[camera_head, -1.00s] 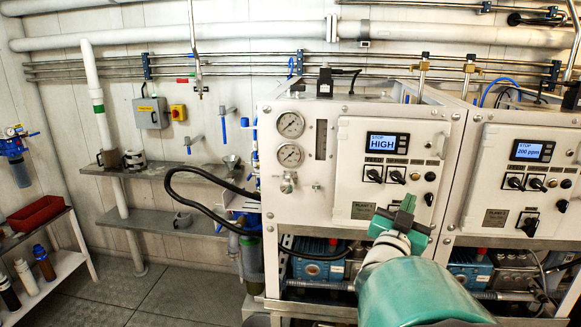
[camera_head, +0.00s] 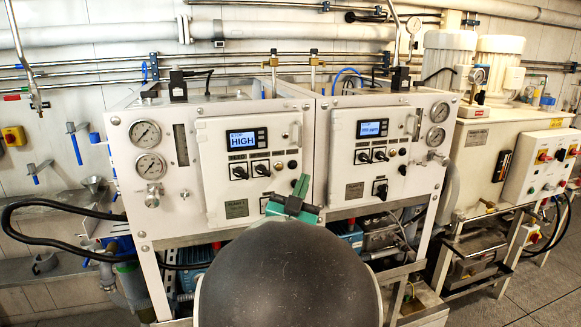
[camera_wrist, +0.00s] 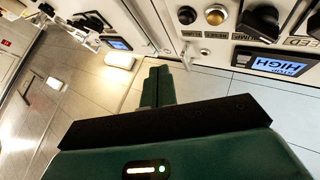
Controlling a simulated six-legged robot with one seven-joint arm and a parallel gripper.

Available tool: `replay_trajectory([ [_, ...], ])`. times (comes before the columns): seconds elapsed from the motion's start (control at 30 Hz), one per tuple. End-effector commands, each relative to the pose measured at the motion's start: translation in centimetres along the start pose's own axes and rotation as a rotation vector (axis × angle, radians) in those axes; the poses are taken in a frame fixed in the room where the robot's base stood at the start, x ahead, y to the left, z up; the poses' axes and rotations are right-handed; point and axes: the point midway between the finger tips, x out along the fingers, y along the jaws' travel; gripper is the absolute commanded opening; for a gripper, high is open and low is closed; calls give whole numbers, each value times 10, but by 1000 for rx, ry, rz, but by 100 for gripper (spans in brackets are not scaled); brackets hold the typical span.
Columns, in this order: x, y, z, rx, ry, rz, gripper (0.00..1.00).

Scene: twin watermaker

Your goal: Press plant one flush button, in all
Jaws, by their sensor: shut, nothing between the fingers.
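The plant one panel (camera_head: 215,150) is the left white cabinet front, with a lit display (camera_head: 243,139) reading HIGH. To the right of its two black knobs are a pale, brass-toned button (camera_head: 279,166) and a black button (camera_head: 292,164). My green gripper (camera_head: 302,181) is shut and empty, appearing just below and right of these buttons. In the wrist view its fingers (camera_wrist: 158,72) appear apart from them. My gripper covers part of the lower panel.
The second plant's panel (camera_head: 350,185) stands directly to the right, with a similar display and knobs. A white unit with a control box (camera_head: 541,168) is farther right. A black hose (camera_head: 40,205) loops out at the left. Grey floor (camera_head: 510,293) is open at lower right.

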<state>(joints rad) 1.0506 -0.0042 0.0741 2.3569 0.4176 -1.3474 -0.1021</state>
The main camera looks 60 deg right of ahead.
Motion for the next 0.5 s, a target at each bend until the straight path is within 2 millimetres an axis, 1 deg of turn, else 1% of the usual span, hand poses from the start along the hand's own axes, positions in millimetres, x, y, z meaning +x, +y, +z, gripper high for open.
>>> replay_trajectory([
  [0.1, 12, -9, 10, 1, -2, 0, 0],
  [0.3, 28, -21, 21, 1, -2, -1, 0],
  [0.5, 36, -27, 26, 0, -1, -1, 0],
])
